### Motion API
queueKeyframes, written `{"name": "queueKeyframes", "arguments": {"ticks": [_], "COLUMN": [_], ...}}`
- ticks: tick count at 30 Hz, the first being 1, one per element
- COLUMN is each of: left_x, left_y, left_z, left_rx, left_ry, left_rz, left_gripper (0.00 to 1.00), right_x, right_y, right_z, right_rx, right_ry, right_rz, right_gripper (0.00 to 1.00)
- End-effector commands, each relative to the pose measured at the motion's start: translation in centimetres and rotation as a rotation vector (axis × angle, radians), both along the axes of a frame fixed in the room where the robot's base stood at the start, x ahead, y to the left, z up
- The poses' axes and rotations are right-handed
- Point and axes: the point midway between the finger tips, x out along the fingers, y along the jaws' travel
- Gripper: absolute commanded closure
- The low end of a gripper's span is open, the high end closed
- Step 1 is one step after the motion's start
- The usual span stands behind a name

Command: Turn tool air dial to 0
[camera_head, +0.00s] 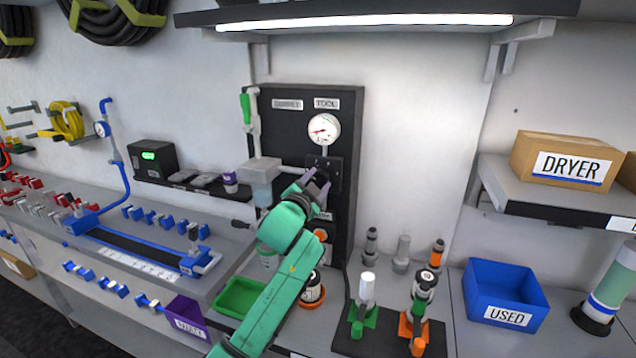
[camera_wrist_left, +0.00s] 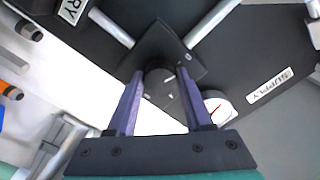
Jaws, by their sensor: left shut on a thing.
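The tool air dial (camera_wrist_left: 162,84) is a dark round knob with small pale marks, on a black square block (camera_wrist_left: 180,45) in the left wrist view. My left gripper (camera_wrist_left: 160,74) has its two purple fingers on either side of the knob, shut on it. In the head view my left gripper (camera_head: 318,182) is at the front of the black panel (camera_head: 285,120), and the knob is mostly hidden behind it. Above it is a round white gauge (camera_head: 323,129) with a red needle, under the TOOL label (camera_head: 326,103). The dial's reading is too small to tell.
A clear-bowled filter unit (camera_head: 263,180) sits just left of the gripper. Below are a green tray (camera_head: 240,297) and a black mat (camera_head: 390,335) with upright tools. A blue USED bin (camera_head: 506,293) and a DRYER box (camera_head: 567,160) stand to the right.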

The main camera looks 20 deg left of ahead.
Motion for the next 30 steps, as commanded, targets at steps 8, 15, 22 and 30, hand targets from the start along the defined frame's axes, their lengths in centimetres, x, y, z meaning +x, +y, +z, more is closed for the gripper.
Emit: {"name": "queueKeyframes", "arguments": {"ticks": [8,15,22,30], "left_x": [0.02,0.03,0.03,-0.04], "left_y": [0.01,-0.01,-0.03,-0.02], "left_z": [-0.47,-0.54,-0.47,-0.27], "left_rx": [-0.044,-0.046,-0.045,-0.044], "left_ry": [0.011,0.014,0.012,0.007], "left_rz": [0.001,0.001,0.0,0.0], "left_gripper": [1.0,1.0,0.19,0.19], "right_x": [0.0,-0.01,-0.01,-0.01], "right_y": [0.0,0.02,0.03,0.05], "right_z": [-0.06,-0.06,-0.07,-0.07], "right_rx": [0.0,0.0,0.0,0.001], "right_ry": [0.0,0.0,0.0,0.0], "right_rz": [0.0,0.0,0.0,0.001], "right_gripper": [0.5,0.5,0.5,0.5]}}
